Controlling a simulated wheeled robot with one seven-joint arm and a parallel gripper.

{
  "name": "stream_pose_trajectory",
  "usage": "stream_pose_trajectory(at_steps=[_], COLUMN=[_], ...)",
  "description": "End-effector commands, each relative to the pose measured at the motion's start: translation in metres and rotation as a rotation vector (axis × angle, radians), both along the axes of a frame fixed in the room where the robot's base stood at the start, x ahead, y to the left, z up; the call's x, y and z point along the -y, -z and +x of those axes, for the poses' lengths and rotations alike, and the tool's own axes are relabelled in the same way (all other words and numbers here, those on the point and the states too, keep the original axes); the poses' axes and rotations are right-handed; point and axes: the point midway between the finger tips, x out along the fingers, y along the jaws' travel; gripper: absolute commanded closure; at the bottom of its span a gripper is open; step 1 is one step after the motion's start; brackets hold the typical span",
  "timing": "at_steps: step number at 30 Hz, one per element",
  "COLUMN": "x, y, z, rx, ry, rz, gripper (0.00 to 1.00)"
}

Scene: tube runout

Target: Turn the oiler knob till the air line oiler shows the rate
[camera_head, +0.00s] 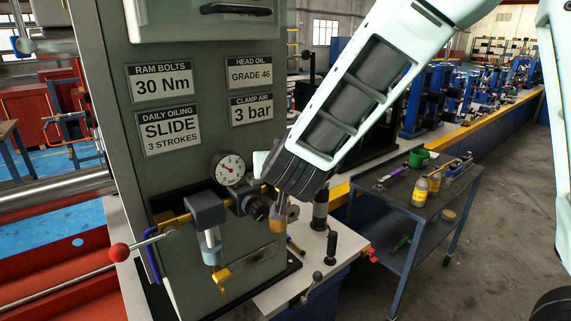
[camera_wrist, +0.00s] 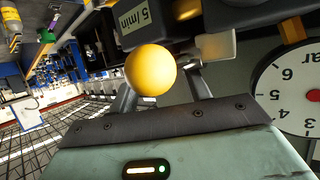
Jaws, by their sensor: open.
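In the wrist view a round yellow knob-like part (camera_wrist: 150,70) sits between the two fingers of my gripper (camera_wrist: 166,80). My gripper is open; I cannot tell whether either finger touches this part. Behind it is the dark oiler body (camera_wrist: 200,30) with a label (camera_wrist: 133,19) reading 5/min. In the head view my gripper (camera_head: 266,183) is at the air line on the green machine panel, right of the pressure gauge (camera_head: 228,168). It hides most of the oiler's top; an amber bowl (camera_head: 279,219) shows below it. No drip rate can be read.
The gauge dial (camera_wrist: 295,92) is close at the right in the wrist view. Left along the air line is a grey unit with a blue bowl (camera_head: 211,243). A red-knobbed lever (camera_head: 119,252) sticks out at lower left. A cart (camera_head: 396,205) with bottles stands at right.

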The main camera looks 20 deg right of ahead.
Motion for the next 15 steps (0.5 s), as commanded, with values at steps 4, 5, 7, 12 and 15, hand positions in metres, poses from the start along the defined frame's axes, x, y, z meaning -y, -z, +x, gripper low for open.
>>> stream_pose_trajectory(at_steps=[4,5,7,12,15], x=[-0.007,-0.008,-0.012,-0.019,-0.023], y=[-0.012,-0.015,-0.021,-0.038,-0.046], z=[-0.027,-0.034,-0.049,-0.086,-0.105], rx=[0.005,0.005,0.005,0.005,0.004], ry=[-0.004,-0.004,-0.005,-0.004,-0.004], rz=[0.002,0.002,0.002,0.002,0.002], gripper=[0.52,0.52,0.52,0.52,0.52])
